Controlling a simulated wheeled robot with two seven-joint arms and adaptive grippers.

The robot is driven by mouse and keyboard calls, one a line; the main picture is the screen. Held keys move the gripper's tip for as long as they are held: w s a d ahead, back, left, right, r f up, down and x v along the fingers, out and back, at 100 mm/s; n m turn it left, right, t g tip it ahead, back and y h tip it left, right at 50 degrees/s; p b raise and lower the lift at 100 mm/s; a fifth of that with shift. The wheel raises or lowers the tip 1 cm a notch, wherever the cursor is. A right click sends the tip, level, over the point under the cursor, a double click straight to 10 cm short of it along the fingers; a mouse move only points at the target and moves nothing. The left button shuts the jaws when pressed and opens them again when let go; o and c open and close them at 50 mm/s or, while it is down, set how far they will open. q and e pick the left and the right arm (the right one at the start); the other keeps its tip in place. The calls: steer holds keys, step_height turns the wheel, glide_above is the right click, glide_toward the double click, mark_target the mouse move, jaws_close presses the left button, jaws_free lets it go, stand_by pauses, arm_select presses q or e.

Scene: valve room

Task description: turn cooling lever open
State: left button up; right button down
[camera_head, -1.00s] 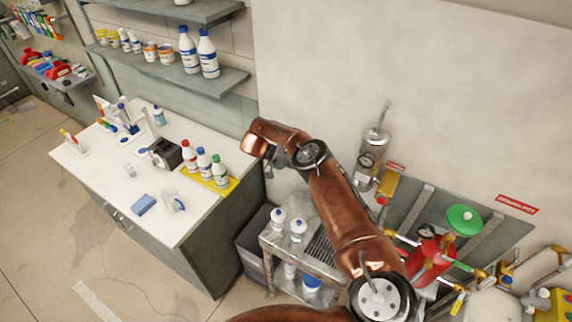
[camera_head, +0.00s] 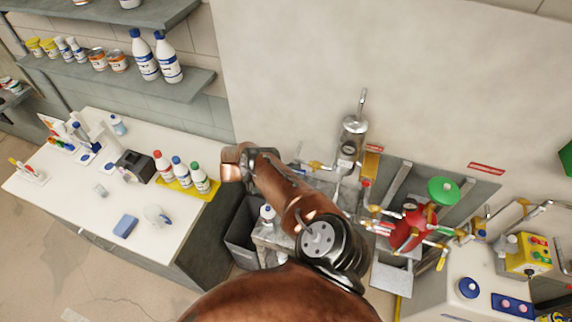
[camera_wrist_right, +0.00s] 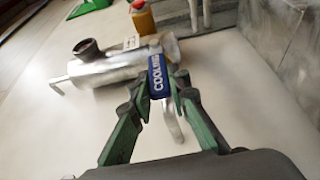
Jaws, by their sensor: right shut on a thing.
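The blue cooling lever (camera_wrist_right: 158,78), with white lettering, shows in the right wrist view in front of a silver cylinder (camera_wrist_right: 115,68). My right gripper (camera_wrist_right: 160,88) has its green fingers on either side of the lever and is shut on it. In the head view my copper right arm reaches up and left from the bottom, and its links hide the gripper. The silver cylinder (camera_head: 353,135) stands against the wall right of the arm, with a brass fitting (camera_head: 320,165) beside it. The lever's angle is hard to tell. My left gripper is not in view.
A control box (camera_head: 528,255) is farther right. A white counter (camera_head: 85,205) with bottles on a yellow tray (camera_head: 190,190) lies left. A dark bin (camera_head: 243,232) stands between.

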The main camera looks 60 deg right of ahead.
steer(key=shift+s+d+f, duration=0.1)
steer(key=shift+s+f, duration=0.05)
steer(key=shift+s, duration=0.05)
steer(key=c, duration=2)
jaws_free()
steer(key=shift+c, duration=0.2)
steer(key=shift+o, duration=1.1)
steer(key=shift+w, duration=0.2)
steer(key=shift+r, duration=0.7)
step_height(320, 180, up, 9)
steer(key=shift+f, duration=0.1)
